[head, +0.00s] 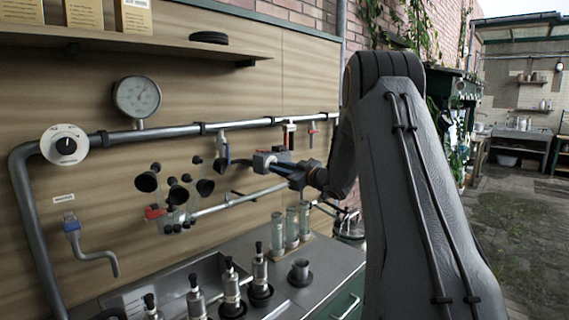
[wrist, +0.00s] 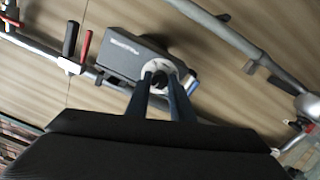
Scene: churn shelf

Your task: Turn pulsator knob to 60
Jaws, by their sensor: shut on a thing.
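The pulsator (wrist: 125,58) is a grey box on the pipe in the wrist view, with a round white dial face at its lower right end. The pulsator knob (wrist: 158,84) is a small dark piece in the middle of that face. My gripper (wrist: 161,77) has its two dark blue fingers shut on the knob, one on each side. The dial's markings are too small and too covered to read. In the head view my gripper (head: 286,168) reaches the pulsator (head: 264,160) from the right, and the knob is hidden there.
A pressure gauge (head: 137,97) and a white round dial (head: 64,145) sit on the pipework at left. Red and black valve levers (wrist: 76,42) are close to the pulsator. Black teat cups (head: 178,192) hang below the pipe. Glass tubes (head: 291,226) stand on the metal counter.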

